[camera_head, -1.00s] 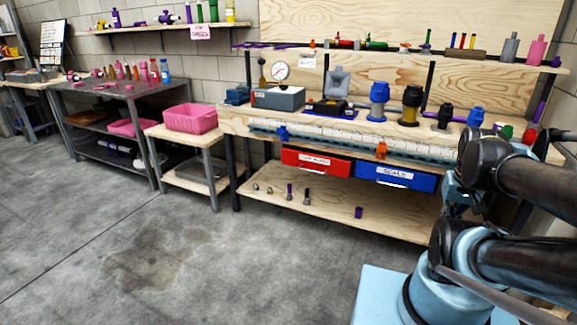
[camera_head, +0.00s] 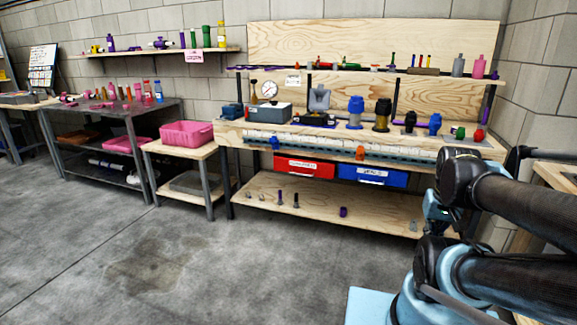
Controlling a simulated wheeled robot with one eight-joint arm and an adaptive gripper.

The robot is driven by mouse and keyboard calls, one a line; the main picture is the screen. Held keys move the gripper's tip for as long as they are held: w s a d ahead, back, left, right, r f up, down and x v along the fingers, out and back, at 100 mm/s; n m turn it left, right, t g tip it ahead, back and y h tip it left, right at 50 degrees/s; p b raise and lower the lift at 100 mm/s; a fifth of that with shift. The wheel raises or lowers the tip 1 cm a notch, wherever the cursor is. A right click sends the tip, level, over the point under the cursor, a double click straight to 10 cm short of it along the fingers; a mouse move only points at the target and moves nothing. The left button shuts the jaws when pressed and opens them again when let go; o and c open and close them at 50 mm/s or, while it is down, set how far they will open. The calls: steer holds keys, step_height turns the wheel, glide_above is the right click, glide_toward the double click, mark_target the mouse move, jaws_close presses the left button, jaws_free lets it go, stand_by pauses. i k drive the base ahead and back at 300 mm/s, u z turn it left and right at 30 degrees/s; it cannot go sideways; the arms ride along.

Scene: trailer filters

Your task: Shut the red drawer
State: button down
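The red drawer (camera_head: 304,167) hangs under the top of the wooden workbench, left of the blue drawer (camera_head: 372,176). It has a white label on its front. At this distance I cannot tell how far it stands out. My arm is folded at the right side of the view, well short of the bench and right of both drawers. The end of the arm and my gripper cannot be made out.
The workbench (camera_head: 225,133) carries a gauge box, blue and black fittings and small parts. A small table (camera_head: 180,147) with a pink bin (camera_head: 187,133) stands left of it. A grey table (camera_head: 110,106) is further left. The concrete floor (camera_head: 190,255) in front is clear.

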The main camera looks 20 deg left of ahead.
mark_target(294, 164)
steer(key=z, duration=0.55)
steer(key=i, duration=1.6)
steer(key=u, duration=1.2)
steer(key=i, duration=0.5)
steer(key=z, duration=0.05)
